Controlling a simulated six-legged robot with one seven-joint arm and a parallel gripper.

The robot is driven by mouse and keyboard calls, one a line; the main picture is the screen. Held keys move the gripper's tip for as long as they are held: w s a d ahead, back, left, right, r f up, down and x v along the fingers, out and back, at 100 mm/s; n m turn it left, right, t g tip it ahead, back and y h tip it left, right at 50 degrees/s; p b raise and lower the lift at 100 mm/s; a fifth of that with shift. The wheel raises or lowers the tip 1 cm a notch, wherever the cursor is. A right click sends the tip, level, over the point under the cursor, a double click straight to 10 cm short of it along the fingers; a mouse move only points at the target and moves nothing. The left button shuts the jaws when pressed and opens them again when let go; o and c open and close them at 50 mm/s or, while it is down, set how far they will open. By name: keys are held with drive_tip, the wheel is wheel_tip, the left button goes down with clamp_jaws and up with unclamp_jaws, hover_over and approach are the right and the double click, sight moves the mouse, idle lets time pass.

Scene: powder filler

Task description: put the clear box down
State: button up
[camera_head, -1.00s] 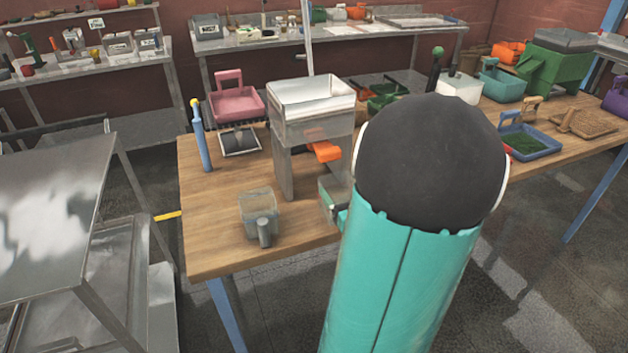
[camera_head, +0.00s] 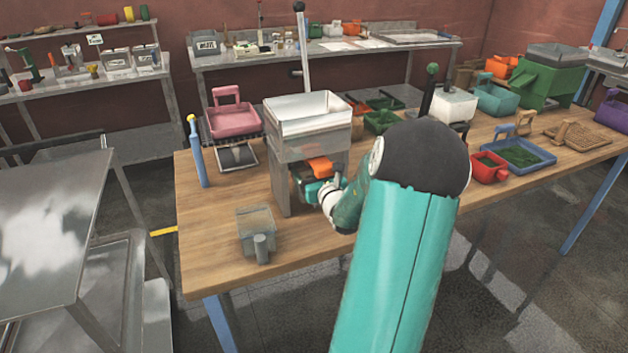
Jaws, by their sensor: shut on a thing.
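The clear box (camera_head: 255,226) stands upright on the near left part of the wooden table, its grey handle facing front. It is apart from my gripper. My gripper (camera_head: 312,187) is at the front of the metal powder filler (camera_head: 310,130), just below its orange piece (camera_head: 319,167). It is to the right of the clear box and a little farther back. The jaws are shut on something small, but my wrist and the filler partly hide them. I cannot tell what is held or whether it is the orange piece.
A blue bottle-like tool (camera_head: 198,155) stands at the left table edge. A pink tray (camera_head: 232,118) sits behind it. A red scoop (camera_head: 487,168) and a blue tray (camera_head: 517,157) lie to the right. The table top (camera_head: 215,235) around the clear box is bare.

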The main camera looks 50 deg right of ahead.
drive_tip(key=shift+s+f, duration=0.1)
drive_tip(key=shift+f, duration=1.15)
drive_tip(key=shift+f, duration=0.1)
drive_tip(key=o, duration=1)
drive_tip(key=shift+o, duration=0.2)
drive_tip(key=shift+s, duration=0.1)
drive_tip(key=v, duration=1.2)
